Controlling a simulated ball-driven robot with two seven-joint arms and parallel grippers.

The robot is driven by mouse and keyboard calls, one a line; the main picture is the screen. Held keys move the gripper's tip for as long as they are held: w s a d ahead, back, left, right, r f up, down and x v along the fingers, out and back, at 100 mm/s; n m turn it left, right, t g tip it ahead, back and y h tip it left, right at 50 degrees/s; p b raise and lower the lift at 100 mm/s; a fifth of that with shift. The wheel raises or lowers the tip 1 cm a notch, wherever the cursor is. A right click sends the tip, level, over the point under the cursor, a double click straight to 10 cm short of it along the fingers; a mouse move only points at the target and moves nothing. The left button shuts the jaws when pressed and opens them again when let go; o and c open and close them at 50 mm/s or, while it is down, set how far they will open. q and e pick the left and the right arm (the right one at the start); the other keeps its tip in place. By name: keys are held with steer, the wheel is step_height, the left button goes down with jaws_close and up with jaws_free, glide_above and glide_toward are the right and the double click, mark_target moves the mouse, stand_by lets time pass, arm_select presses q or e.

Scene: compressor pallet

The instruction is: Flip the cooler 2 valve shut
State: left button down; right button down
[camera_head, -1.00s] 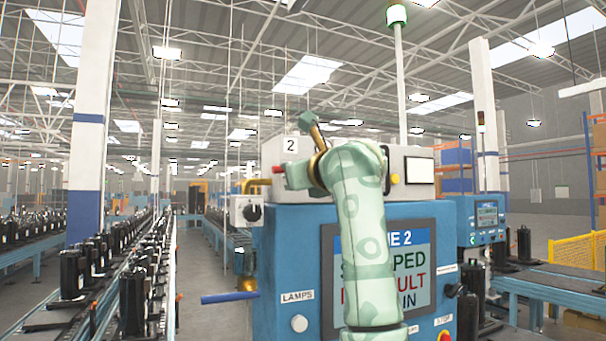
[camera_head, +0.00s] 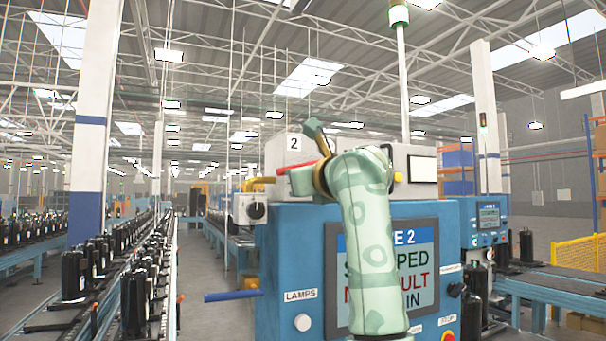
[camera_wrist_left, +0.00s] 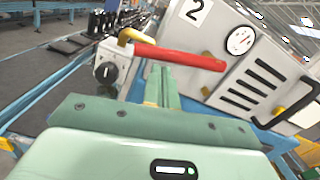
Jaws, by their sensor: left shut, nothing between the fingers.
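The cooler valve has a long red lever (camera_head: 297,167) on a yellow pipe (camera_head: 258,182), in front of the grey box marked 2 (camera_head: 283,150). In the left wrist view the red lever (camera_wrist_left: 180,57) runs from the yellow elbow pipe (camera_wrist_left: 130,37) to the right, tilted slightly down. My left gripper (camera_head: 298,181) is at the lever, partly hidden by my own arm. In the wrist view its fingers (camera_wrist_left: 158,72) are together and empty, with their tips close under the lever. I cannot tell whether they touch it. My right gripper is not in view.
The blue cabinet with a screen (camera_head: 420,265) stands behind my arm. A conveyor with black compressors (camera_head: 135,290) runs at left.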

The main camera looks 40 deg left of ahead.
arm_select(q)
steer(key=f+b+v, duration=0.2)
steer(key=b+v, duration=0.2)
steer(key=v, duration=0.7)
steer(key=shift+w+d, duration=0.1)
steer(key=shift+w, duration=0.1)
